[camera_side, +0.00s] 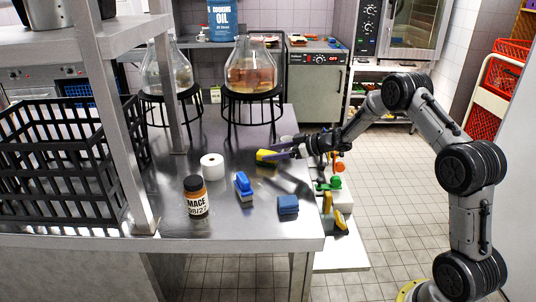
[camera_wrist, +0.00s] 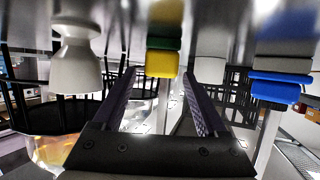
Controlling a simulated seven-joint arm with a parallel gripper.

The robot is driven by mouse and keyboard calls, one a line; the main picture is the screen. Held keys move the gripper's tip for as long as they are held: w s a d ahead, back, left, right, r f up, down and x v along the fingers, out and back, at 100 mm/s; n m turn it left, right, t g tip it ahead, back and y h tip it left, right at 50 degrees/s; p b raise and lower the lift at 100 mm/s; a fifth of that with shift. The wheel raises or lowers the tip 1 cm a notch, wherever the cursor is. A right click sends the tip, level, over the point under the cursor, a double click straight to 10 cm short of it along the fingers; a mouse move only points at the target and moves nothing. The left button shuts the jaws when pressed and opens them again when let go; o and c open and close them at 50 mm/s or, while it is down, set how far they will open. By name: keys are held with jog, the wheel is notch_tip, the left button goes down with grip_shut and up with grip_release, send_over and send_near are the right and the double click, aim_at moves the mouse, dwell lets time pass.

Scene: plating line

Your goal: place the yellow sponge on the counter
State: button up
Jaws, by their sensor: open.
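The yellow sponge (camera_side: 266,156) lies on the steel counter (camera_side: 262,224), near its right edge. In the wrist view, the yellow sponge (camera_wrist: 162,63) shows a green layer and sits between the two finger ends. My gripper (camera_side: 281,153) reaches in low from the right, its fingers at the sponge. In the wrist view, my gripper (camera_wrist: 159,76) is open, with gaps between each finger and the sponge. The wrist picture appears upside down, with the counter along its top. The fingers partly hide the sponge in the side view.
Glass flasks (camera_side: 250,68) on black stands are behind. A black crate (camera_side: 60,165) is left.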

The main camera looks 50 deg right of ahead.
jog(key=v, duration=0.9)
jog(key=shift+d, duration=0.1)
jog(key=shift+r, duration=0.35)
notch_tip(320, 180, up, 8)
jog(key=m+h, duration=0.1)
jog(key=h, duration=0.4)
jog(key=s+a+r+m+g+h, duration=0.1)
jog(key=s+a+r+m+h, duration=0.25)
jog(key=s+r, duration=0.4)
jog(key=s+a+f+g+y, duration=0.1)
jog(key=s+a, duration=0.3)
jog(key=s, duration=0.5)
jog(key=s+a+f+g+y, duration=0.1)
jog(key=s+a+f+g, duration=0.1)
jog(key=s+a, duration=0.3)
jog(key=s+a+f+g+y, duration=0.1)
jog(key=s+a, duration=0.4)
jog(key=s, duration=0.8)
jog(key=shift+f+g, duration=0.8)
jog(key=shift+g, duration=0.2)
